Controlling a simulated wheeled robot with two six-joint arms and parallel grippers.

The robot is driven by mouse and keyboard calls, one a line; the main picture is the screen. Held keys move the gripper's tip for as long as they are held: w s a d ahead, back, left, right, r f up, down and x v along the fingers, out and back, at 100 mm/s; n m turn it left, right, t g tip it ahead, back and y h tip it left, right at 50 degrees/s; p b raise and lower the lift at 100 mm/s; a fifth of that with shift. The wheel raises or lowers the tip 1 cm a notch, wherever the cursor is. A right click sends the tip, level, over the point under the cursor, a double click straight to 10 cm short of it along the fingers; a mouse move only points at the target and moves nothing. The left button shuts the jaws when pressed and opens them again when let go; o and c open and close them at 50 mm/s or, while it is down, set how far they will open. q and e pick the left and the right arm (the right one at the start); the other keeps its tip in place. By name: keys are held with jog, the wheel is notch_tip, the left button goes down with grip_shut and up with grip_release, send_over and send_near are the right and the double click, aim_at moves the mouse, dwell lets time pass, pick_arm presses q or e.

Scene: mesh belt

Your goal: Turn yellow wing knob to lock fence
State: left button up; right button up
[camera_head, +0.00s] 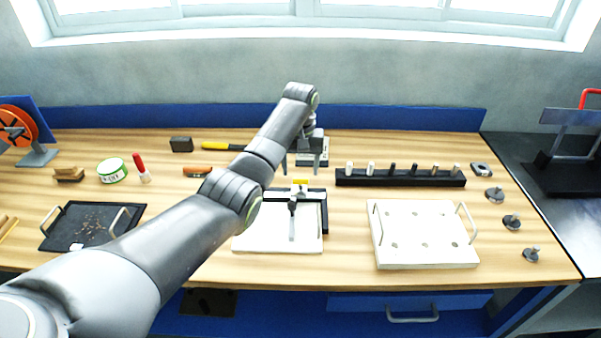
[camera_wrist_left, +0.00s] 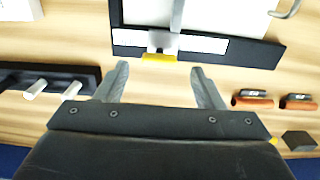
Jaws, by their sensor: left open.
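The yellow wing knob (camera_head: 300,182) sits on the fence (camera_head: 315,196), a dark bar with a light strip across the back of a white board (camera_head: 253,241). In the left wrist view the yellow knob (camera_wrist_left: 159,57) shows as a narrow yellow strip at the fence's edge (camera_wrist_left: 262,53). My left gripper (camera_head: 305,168) is over the table just behind the fence. In the wrist view its fingers are apart, one on each side of the knob's line (camera_wrist_left: 159,67), with nothing between them. I cannot tell its height above the knob. My right gripper is not in view.
A black rack with several pegs (camera_head: 400,181) and a white holed board with handles (camera_head: 425,236) stand to the right. A dark tray (camera_head: 85,226) lies at the left. An orange-handled tool (camera_head: 198,171) and a dark block (camera_head: 181,144) lie behind the arm.

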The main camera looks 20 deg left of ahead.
aim_at(301, 178)
pick_arm(q)
jog(key=shift+f, duration=1.5)
jog(key=c, duration=1)
